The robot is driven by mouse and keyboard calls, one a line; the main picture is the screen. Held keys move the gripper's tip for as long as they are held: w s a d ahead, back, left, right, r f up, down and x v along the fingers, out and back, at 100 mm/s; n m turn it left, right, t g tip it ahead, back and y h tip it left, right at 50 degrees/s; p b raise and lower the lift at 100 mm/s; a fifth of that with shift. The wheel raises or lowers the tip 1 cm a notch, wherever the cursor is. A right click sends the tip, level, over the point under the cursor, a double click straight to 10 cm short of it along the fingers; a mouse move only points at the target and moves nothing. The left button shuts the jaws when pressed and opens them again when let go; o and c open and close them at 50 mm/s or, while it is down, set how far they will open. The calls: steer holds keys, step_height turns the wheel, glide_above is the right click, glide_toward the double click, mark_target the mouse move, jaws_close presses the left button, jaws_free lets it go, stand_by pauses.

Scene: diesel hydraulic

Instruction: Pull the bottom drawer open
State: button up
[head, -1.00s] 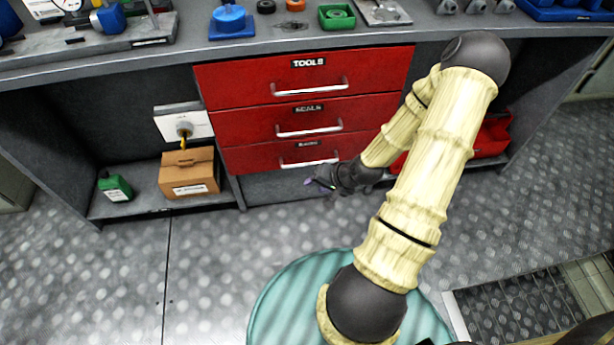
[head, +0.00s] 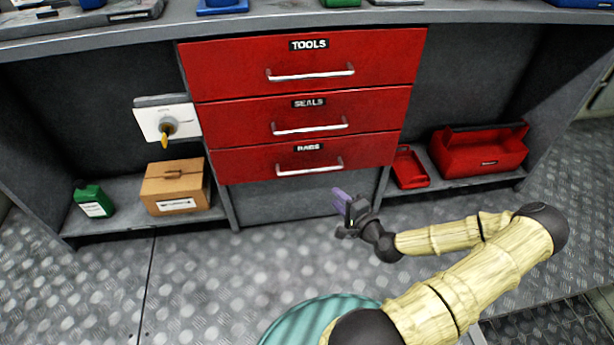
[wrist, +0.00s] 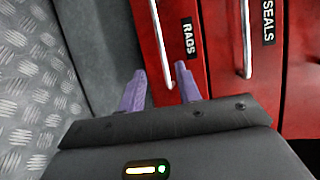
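The bottom drawer (head: 240,165) is red and labelled RAGS; its front looks flush with the drawers above. Its silver bar handle (head: 309,168) is clear in the head view. My gripper (head: 340,202) is below and slightly right of this handle, apart from it in the head view. In the wrist view my gripper (wrist: 160,90) has its two purple fingers spread apart and empty. The near end of the RAGS handle (wrist: 160,45) shows between the fingertips there, but the handle looks beyond them. The drawer (wrist: 187,75) also shows there, turned sideways.
The SEALS drawer (head: 240,110) and TOOLS drawer (head: 230,65) are above, with similar handles. A red toolbox (head: 480,152) and a small red tray (head: 408,168) are on the shelf at right.

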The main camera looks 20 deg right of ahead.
mark_target(307, 171)
steer(key=b+x, duration=0.6)
steer(key=x, duration=1.1)
steer(key=shift+w, duration=0.2)
jaws_close()
